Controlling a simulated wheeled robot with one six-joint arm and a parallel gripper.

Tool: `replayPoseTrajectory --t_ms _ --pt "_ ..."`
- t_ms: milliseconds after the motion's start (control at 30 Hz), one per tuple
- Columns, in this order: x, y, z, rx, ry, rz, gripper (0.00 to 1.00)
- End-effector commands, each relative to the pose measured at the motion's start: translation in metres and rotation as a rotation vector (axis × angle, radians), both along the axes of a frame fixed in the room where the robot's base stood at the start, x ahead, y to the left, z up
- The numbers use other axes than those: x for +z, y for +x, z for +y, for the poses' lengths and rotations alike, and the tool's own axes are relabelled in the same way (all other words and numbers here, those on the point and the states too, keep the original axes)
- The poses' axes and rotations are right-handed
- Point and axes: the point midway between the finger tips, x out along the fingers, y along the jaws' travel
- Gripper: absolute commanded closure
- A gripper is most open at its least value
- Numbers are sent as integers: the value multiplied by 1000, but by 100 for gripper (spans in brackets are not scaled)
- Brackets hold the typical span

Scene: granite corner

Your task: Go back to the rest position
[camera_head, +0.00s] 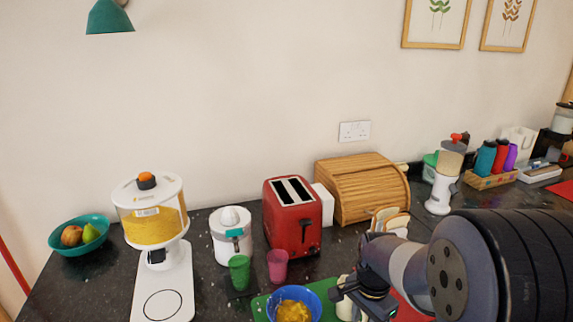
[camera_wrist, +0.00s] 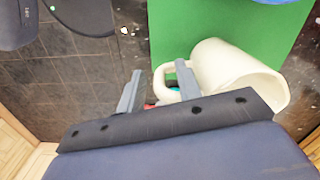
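My gripper (camera_head: 340,292) is low over the front of the counter, partly hidden by my arm in the head view. In the wrist view my gripper (camera_wrist: 158,67) has its two fingers apart, with nothing clamped between them. A cream mug (camera_wrist: 232,68) lies or stands close at the right of the fingers, at the edge of a green board (camera_wrist: 220,20). Its handle reaches toward the gap, and the right finger overlaps it. I cannot tell whether they touch. In the head view the mug (camera_head: 345,312) is mostly hidden by my gripper.
A blue bowl (camera_head: 296,294) of yellow food is just left of my gripper. Green (camera_head: 239,272) and pink (camera_head: 277,265) cups, a red toaster (camera_head: 292,218) and a wooden bread box (camera_head: 362,190) stand behind. Toast slices (camera_head: 388,220) are near my arm. The air above is free.

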Motion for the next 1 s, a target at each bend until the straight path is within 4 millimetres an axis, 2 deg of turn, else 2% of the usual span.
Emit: replayPoseTrajectory --t_ms 33,100,333,700,833,933,967,1000 --pt "11 2 0 0 0 -11 67" --pt "18 1 0 0 0 -9 67" --pt "29 1 0 0 0 -6 67" --pt "27 1 0 0 0 -4 67" --pt "15 0 0 0 0 -1 67" --pt "-2 0 0 0 0 1 67" --pt "1 1 0 0 0 -6 67" --pt "13 3 0 0 0 -12 67"
